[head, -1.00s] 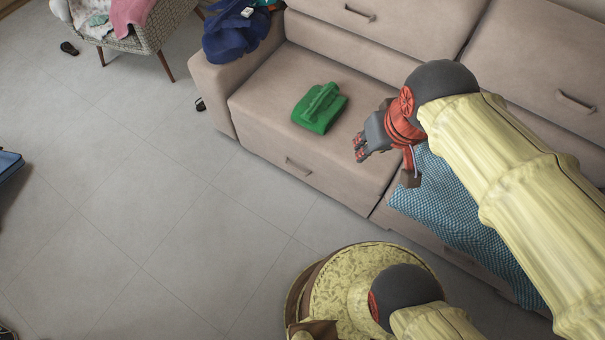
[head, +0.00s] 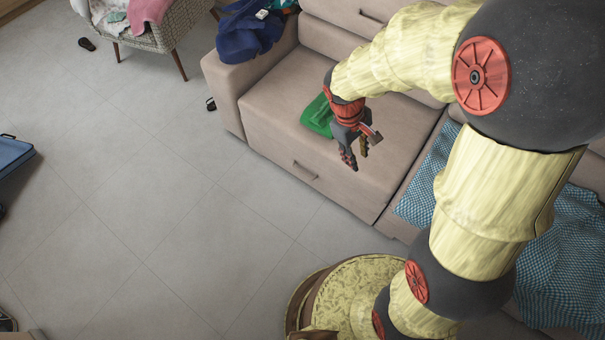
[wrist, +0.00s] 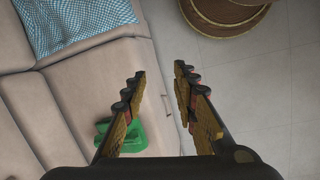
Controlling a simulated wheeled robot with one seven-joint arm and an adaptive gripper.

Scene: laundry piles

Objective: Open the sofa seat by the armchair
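The beige sofa seat (head: 275,110) nearest the wicker armchair (head: 155,50) has a dark handle (head: 305,171) on its front face. The seat appears shut, its front level with the sofa base. My gripper (head: 357,160) is above the seat, right of the handle in the head view, with fingers pointing down. In the wrist view the fingers (wrist: 160,71) are spread and empty, and the handle (wrist: 167,107) shows between them, farther off. A folded green cloth (head: 317,117) lies on the seat, partly hidden by my arm; it also shows in the wrist view (wrist: 128,138).
A blue checked cloth (head: 420,190) lies over the neighbouring seat. Dark blue clothing (head: 248,35) lies on the left armrest. A blue case (head: 12,155) is at the left edge. The tiled floor (head: 160,210) before the seat is clear.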

